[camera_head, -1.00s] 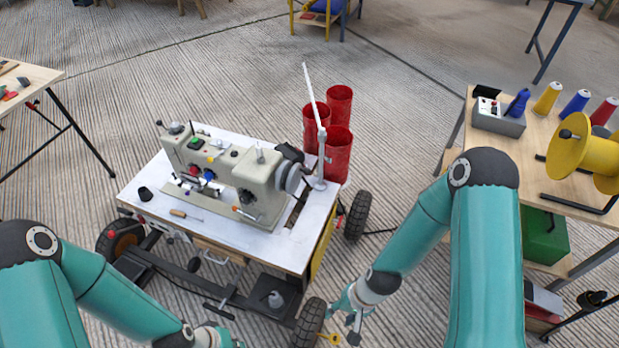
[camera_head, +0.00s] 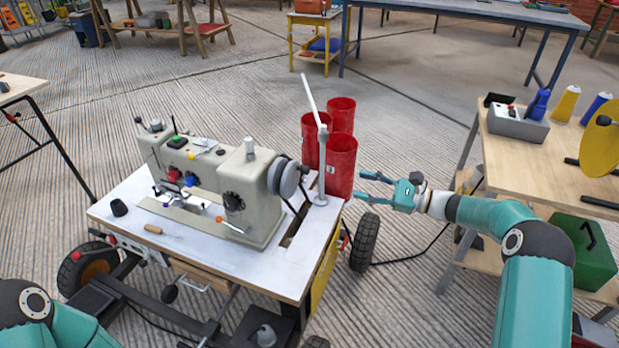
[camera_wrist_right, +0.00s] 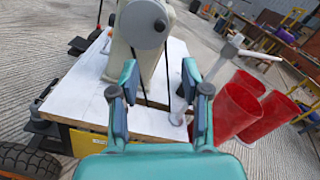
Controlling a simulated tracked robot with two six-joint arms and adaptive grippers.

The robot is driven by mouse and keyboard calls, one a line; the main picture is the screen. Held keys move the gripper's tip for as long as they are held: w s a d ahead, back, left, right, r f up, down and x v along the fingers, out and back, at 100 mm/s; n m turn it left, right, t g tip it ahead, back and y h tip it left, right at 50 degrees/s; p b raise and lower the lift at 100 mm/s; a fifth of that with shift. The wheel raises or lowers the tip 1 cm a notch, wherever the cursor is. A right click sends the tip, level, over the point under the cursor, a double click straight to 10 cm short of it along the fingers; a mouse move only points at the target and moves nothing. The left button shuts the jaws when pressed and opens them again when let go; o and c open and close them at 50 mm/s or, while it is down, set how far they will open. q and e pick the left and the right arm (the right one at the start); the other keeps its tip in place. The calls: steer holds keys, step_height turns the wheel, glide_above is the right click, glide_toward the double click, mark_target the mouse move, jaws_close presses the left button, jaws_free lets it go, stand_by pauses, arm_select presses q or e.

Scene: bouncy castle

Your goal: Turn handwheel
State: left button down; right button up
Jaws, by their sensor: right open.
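The grey handwheel (camera_head: 284,177) sits on the right end of the beige sewing machine (camera_head: 217,190), with a dark belt running down from it into a slot in the white table top. In the right wrist view the handwheel (camera_wrist_right: 146,24) is ahead at the top, and the belt shows between and beyond the fingers. My right gripper (camera_head: 361,185) is open and empty, to the right of the table beside the red bins. In the right wrist view its two fingers (camera_wrist_right: 160,82) are spread apart, away from the wheel. My left arm shows at the lower left; its gripper is out of the picture.
Red bins (camera_head: 342,164) stand at the table's right rear corner. A pale upright post (camera_head: 322,163) with a slanted arm stands on the table between handwheel and bins. A wooden bench (camera_head: 510,150) with spools is at the right. Floor between cart and bench is fairly open.

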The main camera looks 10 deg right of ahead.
mark_target(309, 172)
steer(key=b+x, duration=0.2)
steer(key=x, duration=1.3)
steer(key=shift+w+a, duration=0.15)
steer(key=shift+a, duration=0.05)
